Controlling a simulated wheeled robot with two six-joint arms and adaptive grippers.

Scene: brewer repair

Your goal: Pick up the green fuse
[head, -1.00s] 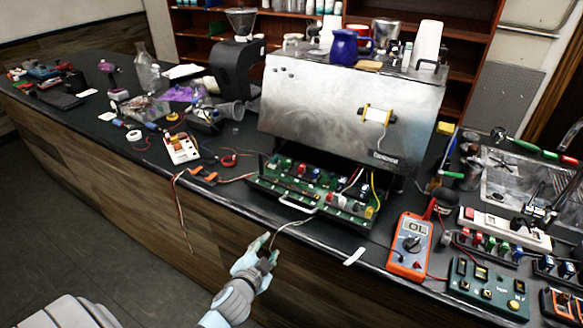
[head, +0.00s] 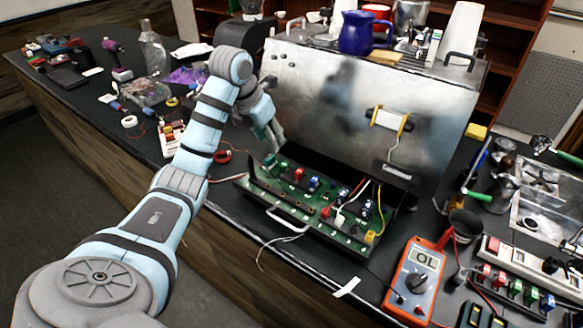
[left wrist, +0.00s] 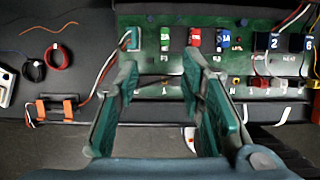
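The green fuse (left wrist: 165,39) stands upright in the row on the green circuit board (left wrist: 265,32), left of a red fuse (left wrist: 194,38) and a blue fuse (left wrist: 222,39). In the head view, the board (head: 343,224) lies in the pulled-out tray, and my left gripper (head: 274,145) hovers over its left end, partly hiding that end. In the left wrist view, my left gripper (left wrist: 160,68) is open and empty. Its fingertips point toward the green fuse, which shows between and just beyond them. My right gripper is not in view.
The brewer's metal housing (head: 345,95) rises right behind the board. Wires run over the board's right half. An orange multimeter (head: 415,280) lies to the right. An orange-and-black clip (left wrist: 56,108) and red and black rings lie left of the board.

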